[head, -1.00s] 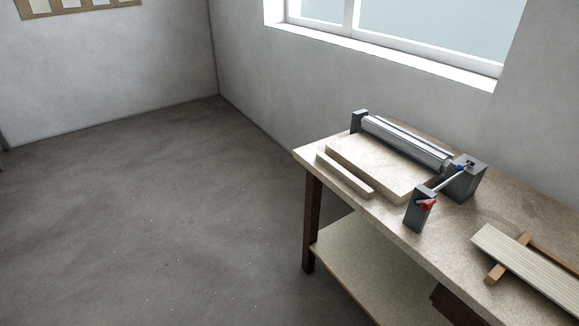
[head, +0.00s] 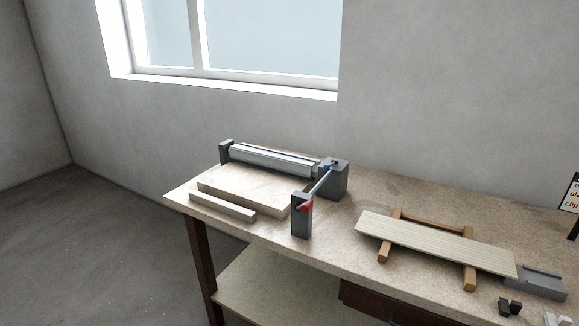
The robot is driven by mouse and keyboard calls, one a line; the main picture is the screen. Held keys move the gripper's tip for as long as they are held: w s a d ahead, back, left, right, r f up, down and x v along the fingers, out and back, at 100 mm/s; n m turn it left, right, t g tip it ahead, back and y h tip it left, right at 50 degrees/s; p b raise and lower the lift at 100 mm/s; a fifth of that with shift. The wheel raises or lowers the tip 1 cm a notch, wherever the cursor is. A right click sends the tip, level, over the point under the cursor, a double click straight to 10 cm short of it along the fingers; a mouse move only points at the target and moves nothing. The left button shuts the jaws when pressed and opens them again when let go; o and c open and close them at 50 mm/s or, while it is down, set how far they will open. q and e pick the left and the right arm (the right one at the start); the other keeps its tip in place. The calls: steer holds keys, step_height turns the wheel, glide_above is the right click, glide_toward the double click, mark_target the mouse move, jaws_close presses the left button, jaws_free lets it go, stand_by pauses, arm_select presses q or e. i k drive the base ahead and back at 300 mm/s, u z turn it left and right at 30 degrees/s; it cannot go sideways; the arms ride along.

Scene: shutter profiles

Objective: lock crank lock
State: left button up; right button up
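A roller device stands on the workbench in the head view. Its silver roller (head: 272,161) lies between a dark grey end block (head: 226,150) at the left and a larger grey block (head: 335,179) at the right. A thin metal crank rod (head: 320,184) runs from the larger block toward a grey upright post (head: 301,222) near the front. A red part (head: 305,208) sits at the post, and a blue part (head: 325,168) sits by the larger block. Whether anything is locked cannot be told. Neither gripper is in view.
The workbench (head: 330,246) bears a pale board (head: 250,190) with a strip (head: 222,207) before it. A ribbed slat panel (head: 430,243) rests on wooden supports (head: 384,252). A grey block (head: 537,282) and small dark pieces (head: 510,307) are at right. Floor at left is clear.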

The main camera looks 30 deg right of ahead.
mark_target(327, 168)
steer(key=z, duration=1.45)
steer(key=i, duration=0.6)
steer(key=u, duration=1.2)
